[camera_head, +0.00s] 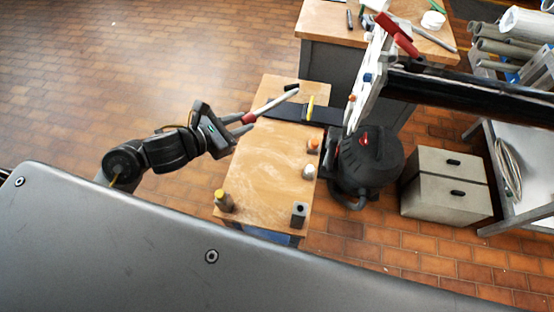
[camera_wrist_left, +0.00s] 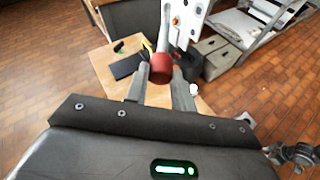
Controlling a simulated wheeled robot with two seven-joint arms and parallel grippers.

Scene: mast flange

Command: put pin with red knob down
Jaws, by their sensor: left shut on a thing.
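The pin with the red knob (camera_head: 270,105) is held up in the head view, its pale shaft slanting to the upper right. My left gripper (camera_head: 244,121) is shut on it at the red knob end, above the left edge of a small wooden table (camera_head: 265,165). In the left wrist view the red knob (camera_wrist_left: 161,69) sits between the two fingers of my left gripper (camera_wrist_left: 161,80), and the shaft points away. The table surface lies below the pin, which appears clear of it. My right gripper is not in view.
A dark mat (camera_head: 283,113) with a yellow item (camera_head: 310,107) crosses the table's far part. Small bottles (camera_head: 223,201) and capped items stand along the near and right edges. A white flange plate (camera_head: 367,80) on a black mast (camera_head: 460,90) hangs at right. The table's middle is clear.

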